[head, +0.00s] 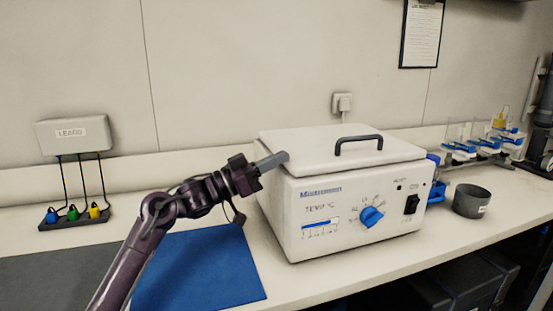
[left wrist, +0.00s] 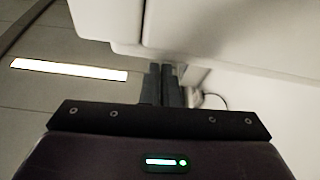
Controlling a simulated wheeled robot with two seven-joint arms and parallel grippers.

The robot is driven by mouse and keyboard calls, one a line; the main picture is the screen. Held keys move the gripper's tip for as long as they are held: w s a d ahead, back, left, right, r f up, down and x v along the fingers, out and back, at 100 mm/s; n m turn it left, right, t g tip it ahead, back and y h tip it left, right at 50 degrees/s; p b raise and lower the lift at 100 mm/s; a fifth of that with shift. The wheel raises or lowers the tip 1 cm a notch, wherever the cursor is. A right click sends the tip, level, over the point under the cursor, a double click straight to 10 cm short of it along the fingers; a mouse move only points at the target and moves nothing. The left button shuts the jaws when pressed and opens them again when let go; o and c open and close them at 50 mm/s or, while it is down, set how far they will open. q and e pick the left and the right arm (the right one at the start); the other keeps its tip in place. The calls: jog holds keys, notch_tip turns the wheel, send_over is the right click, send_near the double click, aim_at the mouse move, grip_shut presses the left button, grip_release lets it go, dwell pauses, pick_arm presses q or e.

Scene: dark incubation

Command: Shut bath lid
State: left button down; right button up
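The white water bath (head: 350,210) stands on the bench, with a blue dial and a dark switch on its front. Its white lid (head: 300,143) lies down over the top, roughly level, with a dark handle (head: 358,144) on it. I cannot tell whether a thin gap remains under the lid. My left gripper (head: 282,158) is at the lid's front left corner, its grey fingers close together with nothing seen between them. In the left wrist view the fingers (left wrist: 162,84) are side by side below a pale edge of the bath. My right gripper is not in view.
A blue mat (head: 205,268) lies left of the bath, beside a dark grey mat (head: 60,285). A grey pot (head: 471,202) and a rack of glassware (head: 475,148) stand to the right. A leads box (head: 74,134) hangs over coloured plugs at left.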

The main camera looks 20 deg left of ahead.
pick_arm(q)
jog(key=shift+d+f, duration=0.1)
jog(key=shift+f, duration=0.2)
